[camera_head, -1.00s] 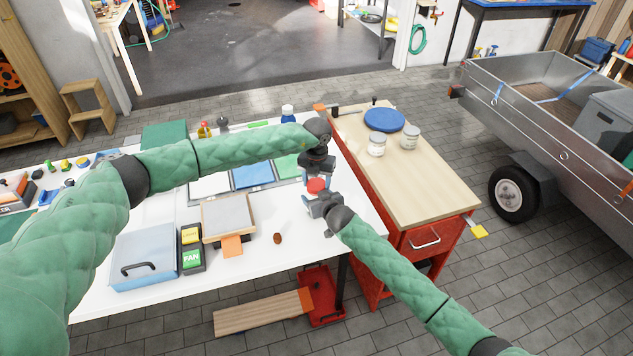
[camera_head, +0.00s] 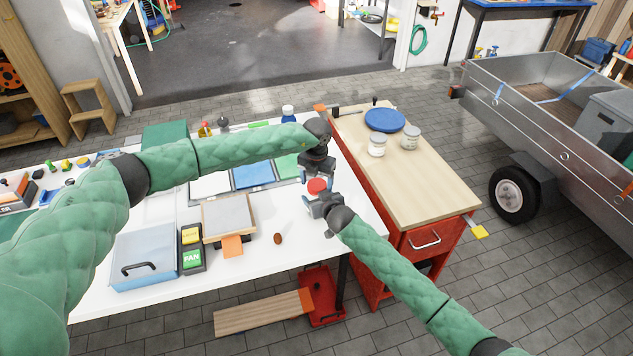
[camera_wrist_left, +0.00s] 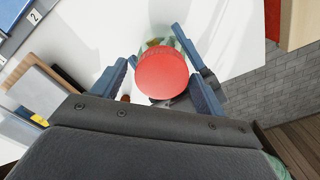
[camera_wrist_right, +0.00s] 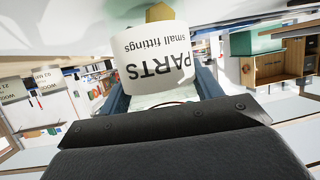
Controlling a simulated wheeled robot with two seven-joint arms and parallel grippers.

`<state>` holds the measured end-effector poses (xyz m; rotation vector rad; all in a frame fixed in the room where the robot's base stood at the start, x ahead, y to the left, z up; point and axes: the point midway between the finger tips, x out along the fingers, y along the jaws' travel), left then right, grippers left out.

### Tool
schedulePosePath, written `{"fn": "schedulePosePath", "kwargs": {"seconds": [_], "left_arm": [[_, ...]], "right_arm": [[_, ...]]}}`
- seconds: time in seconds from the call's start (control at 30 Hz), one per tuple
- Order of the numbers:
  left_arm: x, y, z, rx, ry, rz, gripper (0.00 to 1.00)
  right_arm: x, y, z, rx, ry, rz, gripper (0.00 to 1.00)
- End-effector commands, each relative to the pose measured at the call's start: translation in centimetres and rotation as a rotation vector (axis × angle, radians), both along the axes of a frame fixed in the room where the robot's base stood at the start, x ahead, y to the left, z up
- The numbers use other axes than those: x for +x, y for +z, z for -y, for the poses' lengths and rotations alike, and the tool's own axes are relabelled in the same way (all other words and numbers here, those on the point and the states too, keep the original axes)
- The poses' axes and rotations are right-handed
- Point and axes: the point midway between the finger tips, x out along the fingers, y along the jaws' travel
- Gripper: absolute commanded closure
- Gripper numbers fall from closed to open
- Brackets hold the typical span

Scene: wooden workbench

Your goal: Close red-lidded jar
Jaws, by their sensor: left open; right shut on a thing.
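The jar's red lid (camera_head: 317,186) shows between my two grippers over the white table's right part. In the left wrist view the round red lid (camera_wrist_left: 162,74) lies between the open fingers of my left gripper (camera_wrist_left: 160,68), which is above it. The fingers stand apart on either side. My right gripper (camera_head: 318,200) is shut on the jar from the front side. In the right wrist view the jar's white label (camera_wrist_right: 155,60) reads "PARTS small fittings", upside down, between the fingers. I cannot tell how the lid sits on the jar.
Two lidded jars (camera_head: 377,145) and (camera_head: 410,138) and a blue disc (camera_head: 384,120) stand on the wooden-topped red cabinet (camera_head: 420,185) at right. A tray with a grey pad (camera_head: 228,216), a blue box (camera_head: 146,255) and a small brown object (camera_head: 277,238) are on the white table.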

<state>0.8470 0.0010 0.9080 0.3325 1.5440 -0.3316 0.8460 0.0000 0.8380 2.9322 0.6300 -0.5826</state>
Motion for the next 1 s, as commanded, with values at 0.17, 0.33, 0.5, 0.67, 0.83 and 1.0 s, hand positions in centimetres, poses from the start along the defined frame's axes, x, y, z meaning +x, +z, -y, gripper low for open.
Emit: {"fn": "schedulePosePath", "kwargs": {"seconds": [0.17, 0.33, 0.5, 0.67, 0.83, 1.0], "left_arm": [[-0.2, 1.4, 0.4, -0.005, -0.006, -0.001, 0.22], [-0.1, 3.5, 0.3, -0.004, -0.005, -0.001, 0.22], [-0.1, 4.5, 0.2, -0.003, -0.004, -0.001, 0.22], [-0.1, 4.5, 0.2, -0.003, -0.003, -0.001, 0.22], [-0.2, 4.5, 0.3, -0.003, 0.014, -0.001, 0.26], [-0.3, 5.2, 1.1, -0.008, 0.146, 0.000, 0.26]], "right_arm": [[0.0, 0.0, 0.0, 0.000, 0.000, -0.001, 0.99], [0.0, -0.1, 0.0, -0.001, -0.001, -0.001, 0.99], [0.0, -0.1, 0.0, 0.000, 0.000, -0.001, 0.99], [0.0, 0.0, 0.0, 0.000, 0.000, -0.001, 0.99], [0.0, 0.0, 0.0, 0.000, 0.000, 0.000, 0.99], [0.0, 0.0, 0.0, 0.000, 0.000, 0.000, 0.99]]}}
